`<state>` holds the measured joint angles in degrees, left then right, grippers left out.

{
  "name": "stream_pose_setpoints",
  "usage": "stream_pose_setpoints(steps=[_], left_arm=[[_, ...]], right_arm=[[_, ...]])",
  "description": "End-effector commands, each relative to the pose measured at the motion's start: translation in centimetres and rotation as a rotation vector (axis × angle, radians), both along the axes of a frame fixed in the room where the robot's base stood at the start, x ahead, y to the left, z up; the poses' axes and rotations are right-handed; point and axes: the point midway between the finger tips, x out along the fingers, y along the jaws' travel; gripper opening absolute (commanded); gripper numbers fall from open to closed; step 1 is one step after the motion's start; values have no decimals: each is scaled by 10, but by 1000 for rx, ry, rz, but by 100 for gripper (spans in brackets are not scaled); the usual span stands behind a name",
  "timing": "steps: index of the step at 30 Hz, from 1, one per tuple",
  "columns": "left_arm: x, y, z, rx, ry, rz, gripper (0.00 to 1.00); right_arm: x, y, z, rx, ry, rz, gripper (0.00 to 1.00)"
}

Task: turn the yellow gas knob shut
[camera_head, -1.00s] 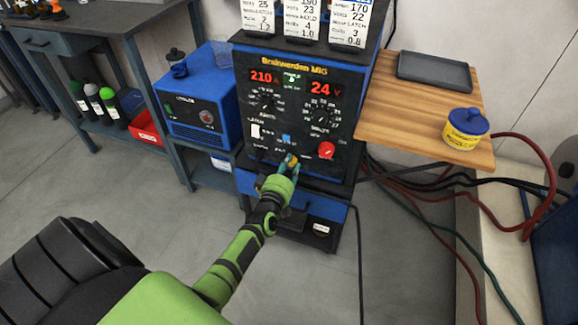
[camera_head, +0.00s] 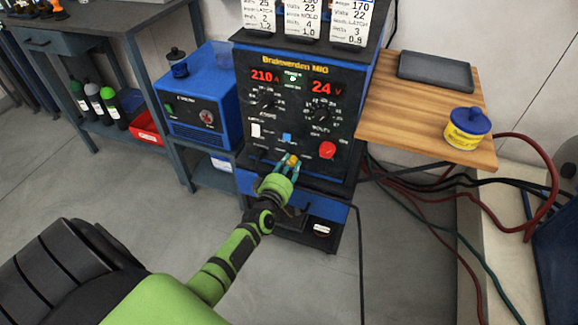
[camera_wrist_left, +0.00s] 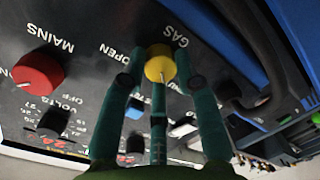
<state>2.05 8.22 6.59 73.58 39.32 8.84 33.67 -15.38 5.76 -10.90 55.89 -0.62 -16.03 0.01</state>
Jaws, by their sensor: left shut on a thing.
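The yellow gas knob (camera_head: 293,160) is low on the black front panel of the welder (camera_head: 345,120). In the left wrist view the round yellow knob (camera_wrist_left: 160,66) sits beside the word GAS, with OPEN printed to its left. A dark mark shows on its near edge. My left gripper (camera_head: 289,165) is at the panel, its teal fingers on either side of the knob and closed on it. The fingers (camera_wrist_left: 160,82) in the wrist view hide part of the lettering around the knob. My right gripper is in neither view.
A red MAINS knob (camera_head: 327,150) is right of the gas knob, and a blue button (camera_head: 287,138) is just above. Black dials sit higher up. A wooden shelf (camera_head: 410,125) with a blue-lidded yellow tub (camera_head: 467,128) juts out at right. Cables hang below it.

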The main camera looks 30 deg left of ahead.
Motion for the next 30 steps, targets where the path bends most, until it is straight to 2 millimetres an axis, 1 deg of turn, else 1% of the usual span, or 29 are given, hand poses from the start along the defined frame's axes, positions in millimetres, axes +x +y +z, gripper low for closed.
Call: stream_pose_setpoints(steps=[5, 6, 7, 17, 20, 23, 25, 30], left_arm=[[0, -1, 1, -3, -2, 0, 0], [1, -1, 1, -3, -2, 0, 47], [1, -1, 1, -3, -2, 0, 55], [0, -1, 0, -1, 0, 0, 55], [-6, -2, -1, -1, 1, 0, 55], [-18, -5, 0, -3, 1, 0, 55], [-30, -8, 2, -3, 1, 0, 55], [-66, -16, 6, -1, 2, 0, 55]], right_arm=[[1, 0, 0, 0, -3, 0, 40], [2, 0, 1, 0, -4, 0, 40], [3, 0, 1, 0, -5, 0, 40], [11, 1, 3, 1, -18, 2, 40], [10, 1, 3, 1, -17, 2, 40], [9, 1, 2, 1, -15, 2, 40], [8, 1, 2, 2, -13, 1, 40], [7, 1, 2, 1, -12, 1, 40]])
